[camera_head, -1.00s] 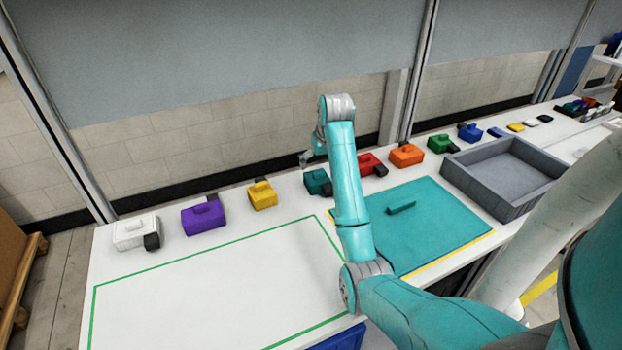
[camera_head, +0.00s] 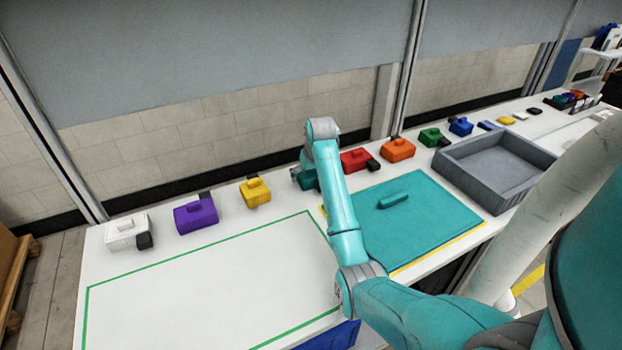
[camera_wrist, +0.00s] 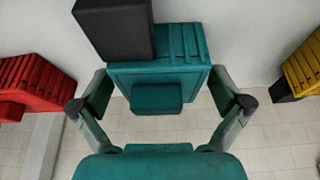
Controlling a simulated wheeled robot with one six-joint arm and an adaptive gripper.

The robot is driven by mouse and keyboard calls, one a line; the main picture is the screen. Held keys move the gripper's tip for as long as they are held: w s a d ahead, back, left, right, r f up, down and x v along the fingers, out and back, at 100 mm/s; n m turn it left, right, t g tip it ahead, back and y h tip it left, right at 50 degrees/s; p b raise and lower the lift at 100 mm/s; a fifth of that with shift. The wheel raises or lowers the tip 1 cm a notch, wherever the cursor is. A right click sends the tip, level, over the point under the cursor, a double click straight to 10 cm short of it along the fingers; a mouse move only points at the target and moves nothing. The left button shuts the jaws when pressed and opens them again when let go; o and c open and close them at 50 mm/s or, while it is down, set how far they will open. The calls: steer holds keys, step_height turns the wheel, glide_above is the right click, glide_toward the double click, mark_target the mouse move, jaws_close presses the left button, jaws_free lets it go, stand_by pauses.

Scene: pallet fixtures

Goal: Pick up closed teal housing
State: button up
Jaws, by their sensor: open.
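The teal housing (camera_wrist: 160,75) is in the middle of the wrist view, with a raised block on its face and a black block (camera_wrist: 115,28) at its upper left. In the head view the teal housing (camera_head: 308,180) is mostly hidden behind my arm. My gripper (camera_wrist: 168,88) is open, with one finger at each side of the housing's near part. I cannot tell whether the fingers touch it. In the head view my gripper (camera_head: 297,174) is at the housing, partly hidden by my wrist.
A red housing (camera_head: 355,160) and a yellow housing (camera_head: 255,193) stand on either side in the row. A teal mat (camera_head: 430,215) with a teal bar (camera_head: 393,201) lies in front. A grey tray (camera_head: 480,195) is at right. The green-outlined area (camera_head: 200,290) is clear.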

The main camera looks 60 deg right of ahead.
steer(key=c, duration=1.3)
steer(key=shift+r, duration=0.15)
